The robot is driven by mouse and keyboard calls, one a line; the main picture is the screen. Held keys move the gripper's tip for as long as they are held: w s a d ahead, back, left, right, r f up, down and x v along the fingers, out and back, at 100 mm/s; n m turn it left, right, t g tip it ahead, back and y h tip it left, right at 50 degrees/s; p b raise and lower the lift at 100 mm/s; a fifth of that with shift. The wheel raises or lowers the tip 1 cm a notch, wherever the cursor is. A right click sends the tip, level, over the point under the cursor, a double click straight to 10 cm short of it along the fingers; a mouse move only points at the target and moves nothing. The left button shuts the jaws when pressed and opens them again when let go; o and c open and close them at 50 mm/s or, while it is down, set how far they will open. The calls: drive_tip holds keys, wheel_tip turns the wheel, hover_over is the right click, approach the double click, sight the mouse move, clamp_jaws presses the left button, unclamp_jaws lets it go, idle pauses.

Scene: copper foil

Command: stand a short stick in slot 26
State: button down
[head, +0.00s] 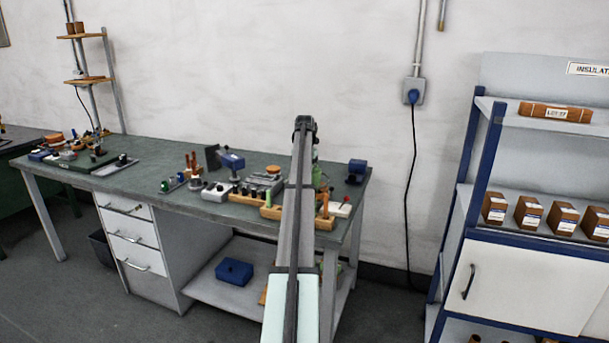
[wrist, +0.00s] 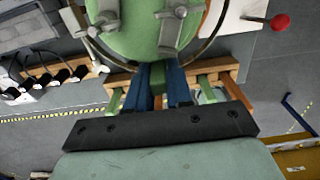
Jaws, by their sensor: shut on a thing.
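In the wrist view, my gripper (wrist: 160,72) has its two blue fingers close together, shut on a narrow, dark greenish stick (wrist: 157,74) that shows only in part between them. The fingers are over a wooden slotted rack (wrist: 222,66), whose wood shows on both sides of them. Green sticks (wrist: 115,101) and an orange-brown stick (wrist: 238,92) show beside the rack. I see no slot numbers, and the stick's lower end is hidden. In the head view, my arm covers the gripper; part of the rack (head: 270,213) shows beside it.
A large round green body (wrist: 135,28) with grey fittings is close beside the fingers. A red knob (wrist: 280,22) on a lever is to its right. The bench (head: 150,185) holds many small tools; a shelf unit (head: 480,160) stands at right.

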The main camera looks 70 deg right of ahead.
drive_tip(key=shift+f, duration=0.85)
drive_tip(key=c, duration=0.9)
unclamp_jaws()
drive_tip(key=shift+c, duration=0.2)
drive_tip(key=shift+r, duration=1.2)
drive_tip(key=shift+r, duration=3.35)
